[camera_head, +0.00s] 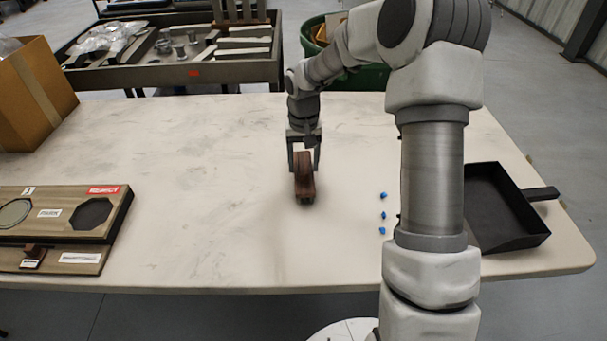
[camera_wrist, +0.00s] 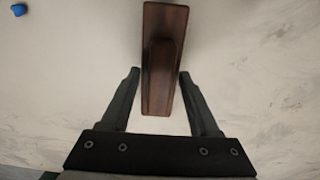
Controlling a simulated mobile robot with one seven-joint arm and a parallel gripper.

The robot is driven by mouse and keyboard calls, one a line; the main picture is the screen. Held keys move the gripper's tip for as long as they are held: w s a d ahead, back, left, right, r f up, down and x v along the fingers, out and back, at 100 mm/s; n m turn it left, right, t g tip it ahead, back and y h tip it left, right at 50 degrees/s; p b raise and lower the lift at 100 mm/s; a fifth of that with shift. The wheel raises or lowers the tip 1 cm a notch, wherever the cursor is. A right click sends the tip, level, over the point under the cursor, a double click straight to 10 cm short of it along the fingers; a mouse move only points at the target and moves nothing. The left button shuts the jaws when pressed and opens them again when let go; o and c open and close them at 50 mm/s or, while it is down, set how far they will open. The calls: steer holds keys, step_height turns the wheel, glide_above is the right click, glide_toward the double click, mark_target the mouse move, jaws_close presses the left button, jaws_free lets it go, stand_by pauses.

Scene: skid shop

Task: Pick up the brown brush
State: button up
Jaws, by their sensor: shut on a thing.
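The brown brush (camera_head: 305,185), a dark reddish-brown wooden block, is at the middle of the white table, between the fingers of my gripper (camera_head: 304,163). In the wrist view the brush (camera_wrist: 164,60) runs lengthwise between the two fingers of my gripper (camera_wrist: 158,76), with a raised ridge along its middle. The gripper is shut on it from both sides. A soft shadow lies on the table in front of the brush. I cannot tell surely how far the brush is off the table. Its underside is hidden.
Several small blue pieces (camera_head: 383,215) lie right of the brush. A black dustpan (camera_head: 495,215) sits at the right edge of the table (camera_head: 200,200). A wooden board with cut-outs (camera_head: 60,215) is at left, a cardboard box (camera_head: 35,95) behind it. The table's middle left is clear.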

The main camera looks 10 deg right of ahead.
mark_target(303, 162)
steer(key=shift+r, duration=0.15)
jaws_close()
step_height(303, 162, up, 4)
steer(key=shift+r+p, duration=0.15)
steer(key=shift+p, duration=0.55)
steer(key=w+d+r+p, duration=0.1)
steer(key=d+r, duration=0.2)
steer(key=d, duration=0.2)
steer(key=w+d+r+p, duration=0.1)
steer(key=w+d+r, duration=0.1)
steer(key=d, duration=0.4)
steer(key=shift+w+r, duration=0.3)
steer(key=shift+r, duration=0.4)
